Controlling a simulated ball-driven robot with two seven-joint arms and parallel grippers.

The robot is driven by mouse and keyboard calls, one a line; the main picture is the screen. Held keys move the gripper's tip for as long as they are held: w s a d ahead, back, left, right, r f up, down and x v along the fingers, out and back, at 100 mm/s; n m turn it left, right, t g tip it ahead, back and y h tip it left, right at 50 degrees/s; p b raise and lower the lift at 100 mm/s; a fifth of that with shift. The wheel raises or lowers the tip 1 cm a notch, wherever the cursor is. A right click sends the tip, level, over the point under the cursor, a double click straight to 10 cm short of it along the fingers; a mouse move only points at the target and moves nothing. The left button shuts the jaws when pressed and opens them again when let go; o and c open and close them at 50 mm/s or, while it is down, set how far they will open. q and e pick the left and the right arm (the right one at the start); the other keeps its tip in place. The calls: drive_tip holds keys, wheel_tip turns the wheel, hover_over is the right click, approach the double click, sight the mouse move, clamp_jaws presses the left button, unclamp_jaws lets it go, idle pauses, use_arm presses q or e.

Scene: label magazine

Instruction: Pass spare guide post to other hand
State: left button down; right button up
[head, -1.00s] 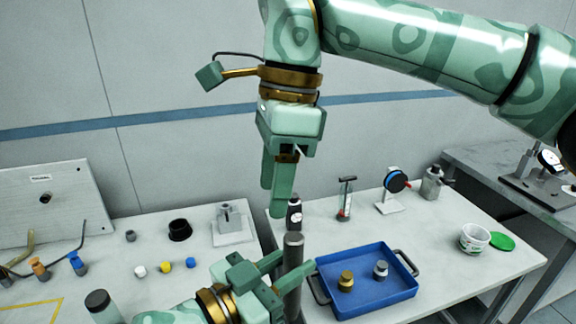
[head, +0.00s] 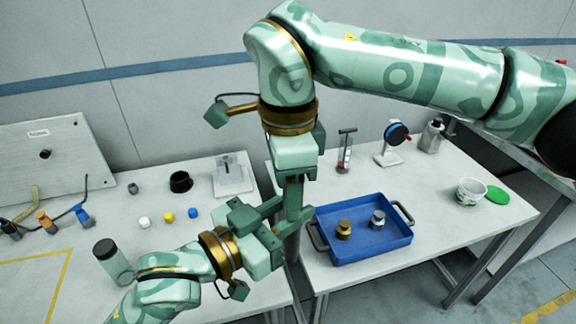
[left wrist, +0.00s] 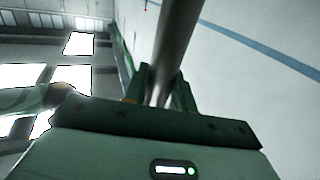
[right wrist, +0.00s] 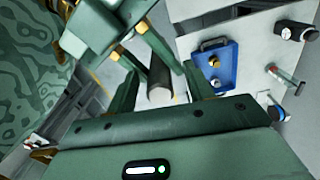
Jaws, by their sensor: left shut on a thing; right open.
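The guide post is a plain grey cylinder (head: 291,246), held about upright above the gap between the tables. My left gripper (head: 277,222) is shut on it. In the left wrist view the post (left wrist: 176,38) runs up from between the fingers (left wrist: 160,88). My right gripper (head: 296,205) points down over the post's upper end, with its open fingers close to the left gripper's fingers. In the right wrist view the post's end (right wrist: 160,92) lies between the open fingers (right wrist: 160,85), with gaps beside it. The fingers hide the post's upper part in the head view.
A blue tray (head: 368,252) with a brass and a grey piece stands close on the right. A dark-capped bottle (head: 112,262) stands near my left forearm. Small caps, a black ring (head: 180,182) and a grey fixture (head: 232,178) occupy the left table.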

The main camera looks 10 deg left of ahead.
clamp_jaws()
use_arm(q)
drive_tip(key=c, duration=1.1)
unclamp_jaws()
drive_tip(key=shift+o, duration=0.2)
